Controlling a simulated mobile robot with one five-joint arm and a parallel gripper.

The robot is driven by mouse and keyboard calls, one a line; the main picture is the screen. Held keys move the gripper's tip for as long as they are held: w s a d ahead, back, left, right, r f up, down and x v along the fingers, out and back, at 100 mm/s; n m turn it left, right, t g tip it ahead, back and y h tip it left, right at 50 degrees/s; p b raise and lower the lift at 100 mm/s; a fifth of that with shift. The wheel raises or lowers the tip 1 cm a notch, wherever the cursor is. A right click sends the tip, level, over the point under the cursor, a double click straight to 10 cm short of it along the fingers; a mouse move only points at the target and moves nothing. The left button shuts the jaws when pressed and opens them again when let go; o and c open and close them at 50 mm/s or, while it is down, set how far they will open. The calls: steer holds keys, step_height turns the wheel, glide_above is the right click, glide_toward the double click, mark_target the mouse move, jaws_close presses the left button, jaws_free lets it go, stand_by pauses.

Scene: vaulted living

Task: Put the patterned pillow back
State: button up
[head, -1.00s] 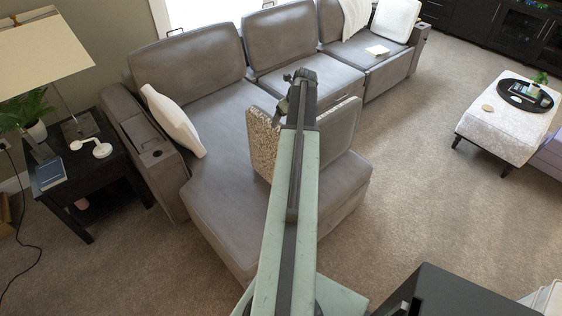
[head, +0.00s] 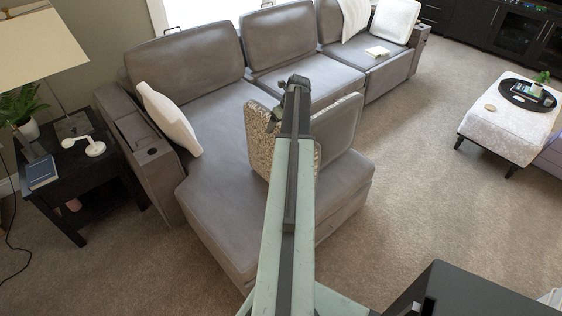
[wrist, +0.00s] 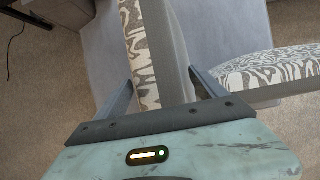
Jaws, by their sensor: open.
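The patterned pillow (head: 262,138) stands on the near end of the grey sofa's chaise (head: 215,190), its mottled beige face toward the left and partly hidden behind my arm. My gripper (head: 295,92) is over its upper edge. In the wrist view, my gripper (wrist: 164,88) is open, one finger on each side of a pillow with a zebra-like face and plain grey side (wrist: 152,55). A second patterned surface (wrist: 275,68) shows at right in that view. In the head view a plain grey cushion face (head: 338,130) shows right of my arm; I cannot tell whether it is a separate pillow.
A white pillow (head: 170,117) leans by the sofa's left arm. A dark side table (head: 75,185) with a lamp (head: 45,50) stands at left. A white ottoman (head: 505,128) with a black tray stands at right. Carpet between sofa and ottoman is clear.

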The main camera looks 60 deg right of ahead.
steer(key=shift+f, duration=0.15)
stand_by(0.4)
jaws_close()
stand_by(0.4)
